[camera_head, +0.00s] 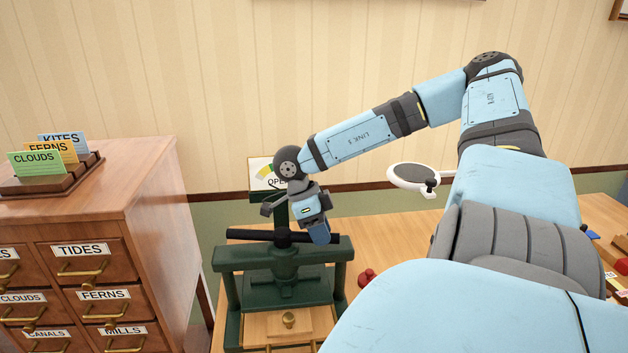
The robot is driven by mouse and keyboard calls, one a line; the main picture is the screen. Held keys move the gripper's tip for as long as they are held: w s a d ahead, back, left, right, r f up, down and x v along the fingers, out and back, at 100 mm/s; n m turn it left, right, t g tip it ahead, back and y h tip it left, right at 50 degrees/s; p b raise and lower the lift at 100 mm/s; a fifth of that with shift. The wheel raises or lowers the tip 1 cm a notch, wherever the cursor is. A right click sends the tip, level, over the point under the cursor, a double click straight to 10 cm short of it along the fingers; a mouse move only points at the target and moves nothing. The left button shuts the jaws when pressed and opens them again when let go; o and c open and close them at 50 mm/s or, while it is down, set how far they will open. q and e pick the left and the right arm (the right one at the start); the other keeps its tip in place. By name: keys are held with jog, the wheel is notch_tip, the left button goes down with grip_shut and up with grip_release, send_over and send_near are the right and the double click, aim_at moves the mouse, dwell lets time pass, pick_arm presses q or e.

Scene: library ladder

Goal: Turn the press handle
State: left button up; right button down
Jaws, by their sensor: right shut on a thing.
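The dark green press (283,258) stands on the wooden table at the lower middle. Its black press handle (252,235) is a bar lying roughly level across the top of the screw, running left to right in the picture. My right gripper (319,236) reaches down from above and is shut on the right end of the handle. The gripper hides part of that end. A small sign (262,172) with a coloured dial and the letters "OPE" stands behind the press, partly hidden by my wrist. My left gripper is not in view.
A wooden card cabinet (150,200) with labelled drawers stands close on the left, with a card holder (55,182) on top. A red object (367,277) lies right of the press. A round white-rimmed item (421,177) is behind. My right arm covers much of the right side.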

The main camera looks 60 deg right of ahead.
jog(key=shift+w+d+n+h+b, duration=0.3)
jog(key=shift+d+n, duration=0.1)
jog(key=shift+n, duration=0.15)
jog(key=shift+w+d+n+h+b, duration=0.2)
jog(key=shift+d+n+b, duration=0.15)
jog(key=shift+n, duration=0.2)
jog(key=shift+r, duration=0.1)
jog(key=c, duration=0.9)
grip_release()
jog(key=b+v, duration=0.1)
jog(key=v, duration=1.2)
jog(key=shift+r, duration=0.3)
